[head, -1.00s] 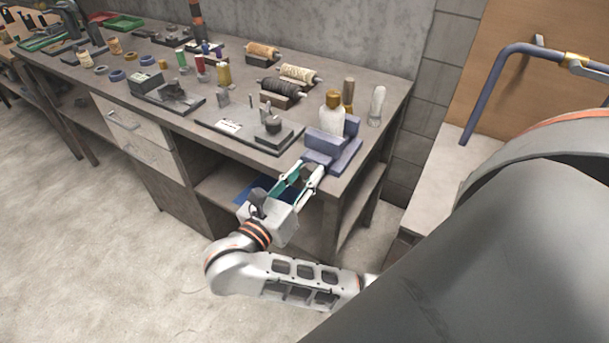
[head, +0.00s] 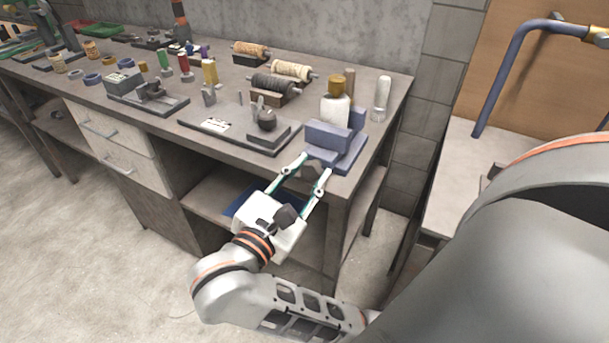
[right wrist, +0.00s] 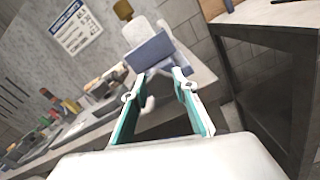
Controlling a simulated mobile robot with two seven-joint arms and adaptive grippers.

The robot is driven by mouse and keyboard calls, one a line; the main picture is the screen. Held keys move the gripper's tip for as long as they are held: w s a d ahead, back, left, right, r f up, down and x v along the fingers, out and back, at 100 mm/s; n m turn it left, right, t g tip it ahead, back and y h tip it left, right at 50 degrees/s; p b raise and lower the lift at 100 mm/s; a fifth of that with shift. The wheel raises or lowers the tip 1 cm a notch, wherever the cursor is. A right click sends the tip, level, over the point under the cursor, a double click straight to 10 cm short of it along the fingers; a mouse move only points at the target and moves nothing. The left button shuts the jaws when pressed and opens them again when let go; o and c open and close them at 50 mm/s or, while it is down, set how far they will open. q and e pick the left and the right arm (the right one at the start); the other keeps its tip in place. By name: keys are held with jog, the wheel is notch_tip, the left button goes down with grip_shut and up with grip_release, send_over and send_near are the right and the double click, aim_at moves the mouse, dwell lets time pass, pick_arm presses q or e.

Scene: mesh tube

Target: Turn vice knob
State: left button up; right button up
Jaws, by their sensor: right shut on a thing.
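The blue-grey vice (head: 329,135) sits at the front right corner of the workbench; it also shows in the right wrist view (right wrist: 150,50). A white bottle (head: 335,112) with a brown cap stands at its jaws; I cannot tell if it is clamped. My right gripper (head: 314,169) reaches up to the front of the vice from below the bench edge. Its fingers are on either side of the grey vice knob (head: 312,170), shut on it. The knob is partly hidden by the fingers and is hard to make out in the right wrist view. My left gripper is out of view.
The workbench (head: 225,88) holds several rollers, small bottles and a dark plate with a tool (head: 238,125) left of the vice. A clear-looking cylinder (head: 382,98) stands behind right. Below is an open shelf with a blue item (head: 238,207). Free floor lies in front.

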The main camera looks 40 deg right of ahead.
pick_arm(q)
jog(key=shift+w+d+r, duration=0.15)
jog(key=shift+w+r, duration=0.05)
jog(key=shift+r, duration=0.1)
pick_arm(e)
jog(key=o, duration=1)
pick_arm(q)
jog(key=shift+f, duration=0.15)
pick_arm(e)
jog(key=shift+o, duration=0.6)
